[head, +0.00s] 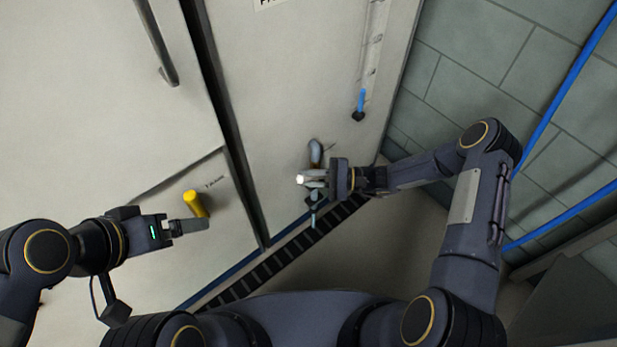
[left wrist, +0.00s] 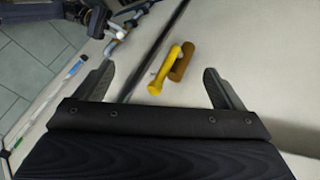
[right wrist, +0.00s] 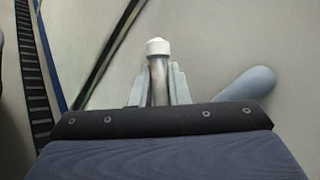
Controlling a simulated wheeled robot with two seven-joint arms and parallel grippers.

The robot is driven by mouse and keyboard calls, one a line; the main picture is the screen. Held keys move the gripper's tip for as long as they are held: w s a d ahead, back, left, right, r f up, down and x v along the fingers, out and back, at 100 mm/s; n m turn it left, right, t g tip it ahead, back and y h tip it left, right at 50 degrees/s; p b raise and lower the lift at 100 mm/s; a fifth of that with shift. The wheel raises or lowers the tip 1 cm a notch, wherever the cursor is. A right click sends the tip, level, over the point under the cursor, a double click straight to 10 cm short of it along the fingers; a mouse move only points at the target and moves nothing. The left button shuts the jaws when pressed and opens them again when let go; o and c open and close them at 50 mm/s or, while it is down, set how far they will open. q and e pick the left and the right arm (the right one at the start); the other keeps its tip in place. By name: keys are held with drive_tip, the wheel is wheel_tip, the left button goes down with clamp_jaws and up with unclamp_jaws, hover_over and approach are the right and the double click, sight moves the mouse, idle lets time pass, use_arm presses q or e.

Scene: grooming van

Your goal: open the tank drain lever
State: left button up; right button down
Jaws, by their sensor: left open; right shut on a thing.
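A metal rod with a white end (right wrist: 158,47) stands out from the pale panel. My right gripper (head: 312,182) is shut on this rod, and in the right wrist view its two fingers lie along either side of it. A rounded grey-blue handle (right wrist: 247,83) sits beside the rod and also shows above the gripper in the head view (head: 315,151). I cannot tell for sure which part is the drain lever. A yellow handle (head: 195,204) is on the left panel. My left gripper (head: 196,226) is open and empty near it; the handle (left wrist: 180,62) appears between its fingers, apart from them.
A clear level tube with a blue lower part (head: 361,98) runs up the right panel. A dark grille strip (head: 283,255) runs along the panel's foot. Blue hoses (head: 553,112) cross the tiled wall at right. A grey bar handle (head: 158,42) is at upper left.

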drive_tip(key=m+y+b, duration=0.1)
drive_tip(key=b, duration=0.1)
drive_tip(key=w+d+m+t+y+b, duration=0.1)
drive_tip(key=m, duration=0.1)
drive_tip(key=shift+d+r+y+b, duration=0.2)
drive_tip(key=shift+r+y+b, duration=0.15)
drive_tip(key=shift+y, duration=0.05)
drive_tip(key=shift+w+d+r+m+y, duration=0.15)
drive_tip(key=shift+r+m+y, duration=0.15)
drive_tip(key=shift+m+y, duration=0.15)
drive_tip(key=shift+d+r+m+t, duration=0.1)
drive_tip(key=shift+r+m+t, duration=0.2)
drive_tip(key=shift+m+t, duration=0.1)
drive_tip(key=c, duration=1.4)
unclamp_jaws()
drive_tip(key=shift+w, duration=0.1)
drive_tip(key=shift+r, duration=0.1)
